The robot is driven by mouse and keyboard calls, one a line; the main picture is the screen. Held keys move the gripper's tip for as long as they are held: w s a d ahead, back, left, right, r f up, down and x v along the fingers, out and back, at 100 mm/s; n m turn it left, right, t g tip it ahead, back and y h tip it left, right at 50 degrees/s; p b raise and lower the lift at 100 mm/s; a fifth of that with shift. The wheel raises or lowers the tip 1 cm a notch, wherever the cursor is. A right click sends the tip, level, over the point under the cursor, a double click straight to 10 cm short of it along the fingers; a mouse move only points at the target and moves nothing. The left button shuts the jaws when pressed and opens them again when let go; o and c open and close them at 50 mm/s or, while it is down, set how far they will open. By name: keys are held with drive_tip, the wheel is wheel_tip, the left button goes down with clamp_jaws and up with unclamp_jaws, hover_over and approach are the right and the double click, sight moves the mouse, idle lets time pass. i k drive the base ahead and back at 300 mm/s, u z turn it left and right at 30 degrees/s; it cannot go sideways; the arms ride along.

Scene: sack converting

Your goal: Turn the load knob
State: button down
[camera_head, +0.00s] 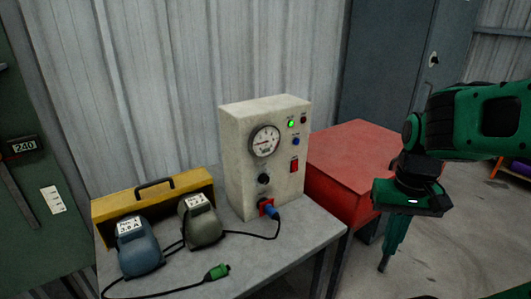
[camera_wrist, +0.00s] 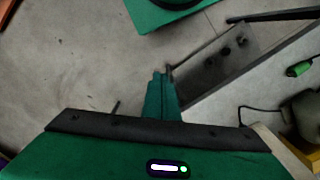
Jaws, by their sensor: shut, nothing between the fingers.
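The cream test box (camera_head: 240,154) stands upright on the grey table. Its front carries a round dial gauge (camera_head: 265,141), with a dark round knob (camera_head: 263,179) below it. No label on the knob is readable, so I cannot tell for sure that it is the load knob. My gripper (camera_head: 383,268) points down to the right of the table, well apart from the box. Its fingers are shut and empty; they also show in the wrist view (camera_wrist: 162,74). The knob cannot be made out in the wrist view.
The box also has a lit green lamp (camera_head: 291,124), a red switch (camera_head: 294,166) and a blue plug (camera_head: 270,210). A blue block (camera_head: 141,258), a grey block (camera_head: 202,228), a yellow case (camera_head: 110,207) and a green connector (camera_head: 217,272) lie on the table. A red cabinet (camera_head: 350,150) stands behind.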

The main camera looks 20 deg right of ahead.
sight(263, 178)
drive_tip(key=z, duration=0.5)
drive_tip(key=k, duration=0.65)
drive_tip(key=z, duration=0.7)
